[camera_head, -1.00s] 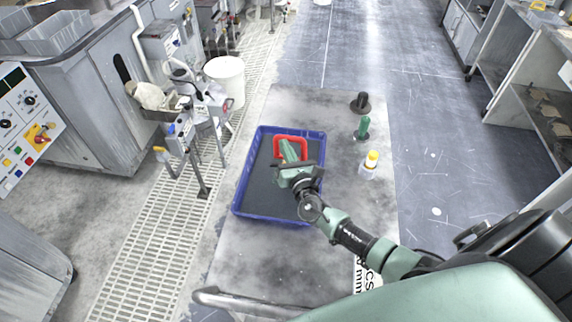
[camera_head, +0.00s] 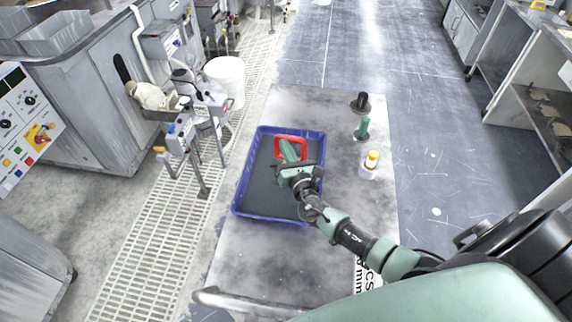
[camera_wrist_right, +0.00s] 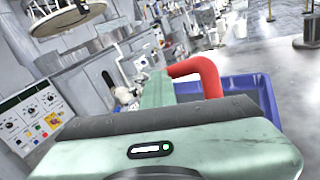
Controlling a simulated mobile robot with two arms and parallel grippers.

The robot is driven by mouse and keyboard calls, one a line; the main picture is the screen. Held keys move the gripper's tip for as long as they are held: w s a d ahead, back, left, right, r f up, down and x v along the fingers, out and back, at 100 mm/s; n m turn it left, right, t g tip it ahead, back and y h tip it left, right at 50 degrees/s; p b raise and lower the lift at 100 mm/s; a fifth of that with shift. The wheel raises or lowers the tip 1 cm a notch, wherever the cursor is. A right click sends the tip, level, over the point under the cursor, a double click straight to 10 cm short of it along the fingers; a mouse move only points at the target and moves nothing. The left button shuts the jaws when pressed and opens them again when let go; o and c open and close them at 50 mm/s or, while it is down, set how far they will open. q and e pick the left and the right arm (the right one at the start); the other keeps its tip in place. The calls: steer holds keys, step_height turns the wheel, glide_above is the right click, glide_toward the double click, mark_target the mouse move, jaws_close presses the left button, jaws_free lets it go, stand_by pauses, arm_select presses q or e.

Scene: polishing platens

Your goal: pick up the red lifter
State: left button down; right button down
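The red lifter (camera_head: 304,146) shows as a red loop-shaped handle over the blue tray (camera_head: 238,196), near its far end. My right gripper (camera_head: 288,150) reaches over the tray from the lower right, its green fingers across the loop. In the right wrist view the red lifter (camera_wrist_right: 208,78) comes out beside a green finger (camera_wrist_right: 155,92) and bends down behind the gripper body. The fingers look closed on the handle, though the contact is partly hidden. The lower part of the lifter is hidden. My left gripper is not in view.
On the table (camera_head: 250,265), right of the tray, stand a dark round-based piece (camera_head: 361,102), a green-handled piece (camera_head: 362,128) and a white bottle with a yellow top (camera_head: 370,165). A white bucket (camera_head: 226,80) and machines stand left. The table's near part is clear.

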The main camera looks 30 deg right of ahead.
steer(key=c, duration=2.2)
jaws_free()
steer(key=c, duration=1.2)
jaws_free()
steer(key=shift+c, duration=0.2)
